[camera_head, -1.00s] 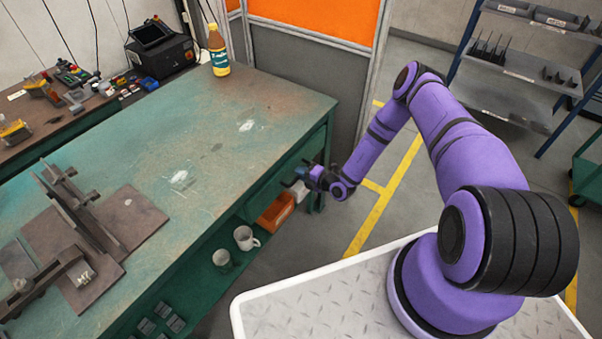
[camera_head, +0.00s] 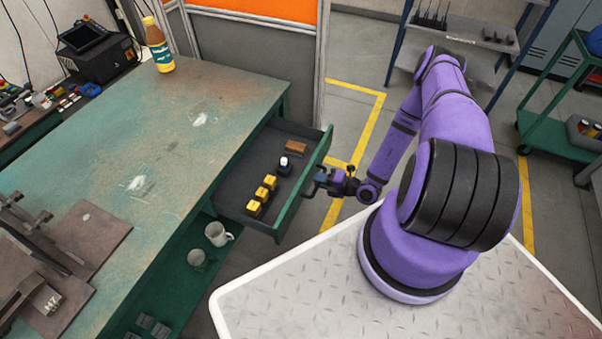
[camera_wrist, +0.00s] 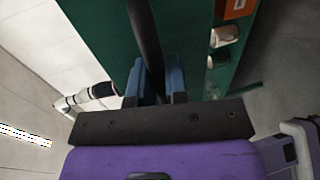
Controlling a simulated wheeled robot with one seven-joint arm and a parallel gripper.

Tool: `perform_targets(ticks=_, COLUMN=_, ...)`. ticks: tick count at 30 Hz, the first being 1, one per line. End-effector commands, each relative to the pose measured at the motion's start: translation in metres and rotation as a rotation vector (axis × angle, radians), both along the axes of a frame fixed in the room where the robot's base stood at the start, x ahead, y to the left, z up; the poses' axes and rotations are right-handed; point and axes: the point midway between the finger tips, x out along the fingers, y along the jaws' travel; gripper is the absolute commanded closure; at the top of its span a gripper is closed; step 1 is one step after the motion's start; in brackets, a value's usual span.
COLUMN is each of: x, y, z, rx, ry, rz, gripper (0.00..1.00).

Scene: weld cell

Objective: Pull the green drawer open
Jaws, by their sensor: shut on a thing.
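The green drawer (camera_head: 303,188) stands out from under the right end of the green workbench (camera_head: 150,165), with its dark inside showing. Inside lie several yellow blocks (camera_head: 263,190), a brown block (camera_head: 296,147) and a small dark item with a white top (camera_head: 284,165). My gripper (camera_head: 318,181) is at the drawer's front. In the wrist view, the blue fingers of my gripper (camera_wrist: 161,85) are shut on the dark bar handle (camera_wrist: 145,40) in front of the green drawer front (camera_wrist: 185,30).
White mugs (camera_head: 217,234) stand on the shelf under the bench. A bottle (camera_head: 158,45) stands on the bench's far corner, and a metal fixture (camera_head: 30,245) sits at its left. Open floor with yellow lines (camera_head: 345,150) lies beyond the drawer.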

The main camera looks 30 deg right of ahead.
Motion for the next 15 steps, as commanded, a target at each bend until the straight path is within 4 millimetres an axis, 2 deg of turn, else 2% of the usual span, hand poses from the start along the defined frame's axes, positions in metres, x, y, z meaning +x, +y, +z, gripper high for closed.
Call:
perform_targets(ticks=1, x=-0.009, y=-0.007, z=0.000, rx=-0.001, ry=0.002, rz=-0.003, gripper=1.00)
perform_targets(ticks=6, x=-0.032, y=-0.024, z=0.000, rx=-0.001, ry=0.002, rz=-0.002, gripper=1.00)
perform_targets(ticks=15, x=-0.051, y=-0.037, z=0.000, rx=0.000, ry=0.001, rz=0.001, gripper=1.00)
